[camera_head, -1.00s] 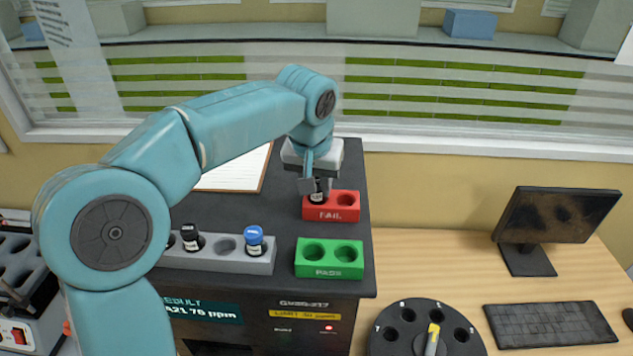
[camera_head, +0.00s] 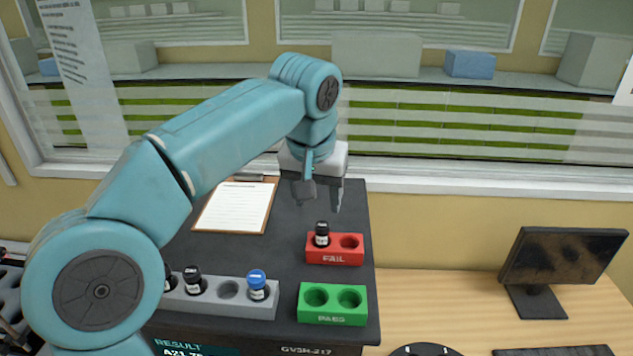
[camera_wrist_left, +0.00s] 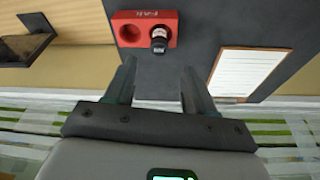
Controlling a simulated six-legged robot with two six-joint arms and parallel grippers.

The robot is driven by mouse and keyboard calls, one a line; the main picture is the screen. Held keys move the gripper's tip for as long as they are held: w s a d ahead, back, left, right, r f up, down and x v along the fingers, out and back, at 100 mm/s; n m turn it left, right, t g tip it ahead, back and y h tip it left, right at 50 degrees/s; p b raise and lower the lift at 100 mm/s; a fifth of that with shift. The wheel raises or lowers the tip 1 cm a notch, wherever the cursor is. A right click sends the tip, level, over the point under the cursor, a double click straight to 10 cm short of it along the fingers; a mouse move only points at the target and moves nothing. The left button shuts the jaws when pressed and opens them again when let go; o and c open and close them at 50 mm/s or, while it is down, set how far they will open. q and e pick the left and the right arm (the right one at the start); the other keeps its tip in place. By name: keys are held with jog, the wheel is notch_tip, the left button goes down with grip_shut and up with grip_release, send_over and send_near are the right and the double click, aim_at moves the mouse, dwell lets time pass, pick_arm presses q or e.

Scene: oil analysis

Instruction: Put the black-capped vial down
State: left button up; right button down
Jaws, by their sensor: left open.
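A black-capped vial (camera_head: 322,234) stands upright in the left hole of the red FAIL block (camera_head: 335,259). The block's right hole is empty. In the left wrist view the vial (camera_wrist_left: 159,40) sits in the red block (camera_wrist_left: 172,17), beyond my fingertips. My left gripper (camera_head: 322,205) is open and empty, above the vial and apart from it; its two spread fingers (camera_wrist_left: 158,72) also show in the left wrist view. My right gripper is not in either view.
A green block (camera_head: 332,318) with two empty holes stands in front of the red one. A grey rack (camera_head: 205,300) holds black-capped vials and a blue-capped vial (camera_head: 257,284). A clipboard (camera_head: 235,206) lies behind. A monitor (camera_head: 565,262) stands at right.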

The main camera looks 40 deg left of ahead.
pick_arm(q)
jog(key=v, duration=0.3)
jog(key=shift+w, duration=0.15)
jog(key=shift+s, duration=0.25)
dwell(0.3)
